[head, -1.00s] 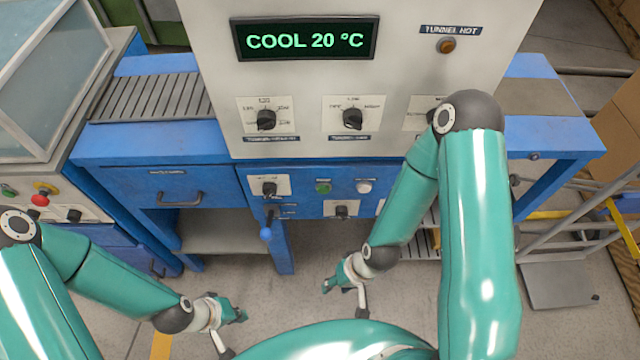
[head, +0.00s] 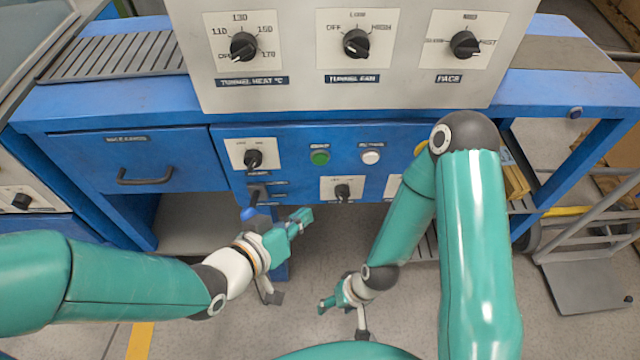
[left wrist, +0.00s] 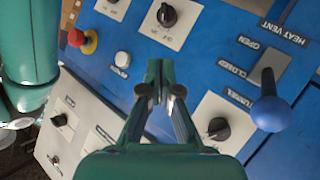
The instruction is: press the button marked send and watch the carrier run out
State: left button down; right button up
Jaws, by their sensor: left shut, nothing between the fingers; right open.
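The blue control panel (head: 300,180) carries a green button (head: 320,157) and a white button (head: 371,157), each with a small label above it that is too small to read. I cannot tell which is marked send. The white button also shows in the left wrist view (left wrist: 122,59); the green one does not show there and seems hidden behind my fingers. My left gripper (head: 302,219) is shut and empty, in front of the panel and below the green button in the picture. Its closed fingertips (left wrist: 160,68) point at the panel. My right gripper (head: 328,304) is open, low over the floor. No carrier is recognisable.
A blue-knobbed lever (left wrist: 270,113) marked open and closed stands close beside my left gripper. Rotary knobs (head: 343,190) sit around the buttons. A red stop button (left wrist: 78,38) on yellow is further left in the wrist view. A hand cart (head: 580,265) stands at right.

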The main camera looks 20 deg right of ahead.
aim_at(320, 159)
pick_arm(q)
jog(key=shift+m+h, duration=0.7)
jog(key=shift+h, duration=0.2)
jog(key=s+d+r, duration=0.1)
jog(key=s+d+r+b, duration=0.1)
jog(key=d, duration=0.1)
jog(key=shift+r, duration=0.25)
pick_arm(e)
notch_tip(320, 159, down, 2)
jog(key=shift+f, duration=0.2)
pick_arm(q)
jog(key=shift+w, duration=0.1)
jog(key=w+d+p, duration=0.2)
jog(key=w, duration=0.6)
jog(key=shift+d+p, duration=0.15)
jog(key=shift+p, duration=0.2)
pick_arm(e)
jog(key=shift+r, duration=1.3)
pick_arm(q)
jog(key=shift+w, duration=0.15)
jog(key=shift+w+d, duration=0.15)
jog(key=shift+w, duration=0.2)
